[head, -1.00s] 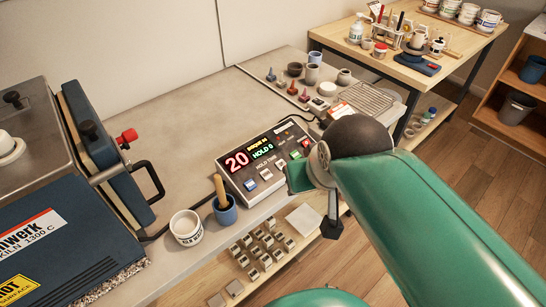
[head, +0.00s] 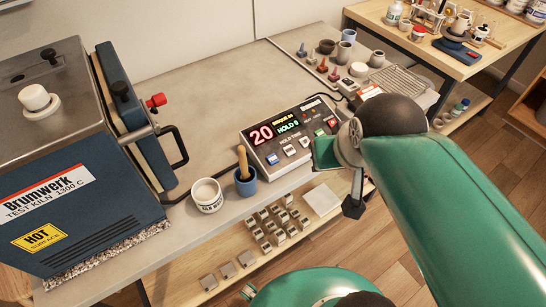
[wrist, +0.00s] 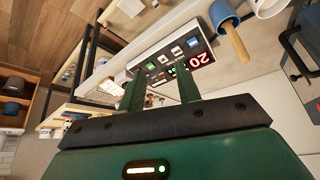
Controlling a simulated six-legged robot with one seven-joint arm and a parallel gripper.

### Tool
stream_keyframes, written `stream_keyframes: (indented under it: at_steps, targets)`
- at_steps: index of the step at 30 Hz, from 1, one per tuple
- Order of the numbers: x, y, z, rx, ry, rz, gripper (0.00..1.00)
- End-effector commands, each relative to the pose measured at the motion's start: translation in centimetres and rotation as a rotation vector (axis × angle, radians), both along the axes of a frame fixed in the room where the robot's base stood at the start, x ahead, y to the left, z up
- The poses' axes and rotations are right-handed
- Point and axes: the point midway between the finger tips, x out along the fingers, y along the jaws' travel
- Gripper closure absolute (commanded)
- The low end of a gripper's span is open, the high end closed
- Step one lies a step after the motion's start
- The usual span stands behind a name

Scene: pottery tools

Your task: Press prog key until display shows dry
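The kiln controller (head: 290,137) is a grey sloped box on the bench. Its dark display (head: 275,128) shows a red 20, a small yellow line that seems to read BISQUE 04, and a green HOLD 0. Below are a blue key (head: 272,158), white keys (head: 288,150), a green key (head: 320,132) and a red key (head: 332,122); their labels are too small to read. My gripper (wrist: 160,84) is open and empty, with two green fingers apart before the controller in the wrist view. In the head view, my arm's end is right of the controller and partly hides the gripper.
A blue kiln (head: 70,205) with a black handle stands left. A white tub (head: 207,196) and a blue cup (head: 245,182) with a wooden-handled tool stand at the bench's front edge, left of the controller. Small pots and a wire rack (head: 400,80) lie behind.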

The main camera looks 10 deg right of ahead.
Motion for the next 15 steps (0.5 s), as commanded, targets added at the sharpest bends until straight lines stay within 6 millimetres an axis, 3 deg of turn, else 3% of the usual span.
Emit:
stream_keyframes:
  at_steps: [1,5,15]
  targets:
    - [0.00,0.00,0.00,0.000,0.000,0.000,0.77]
    - [0.00,0.00,0.00,0.000,0.000,0.000,1.00]
    - [0.00,0.00,0.00,0.000,0.000,0.000,1.00]
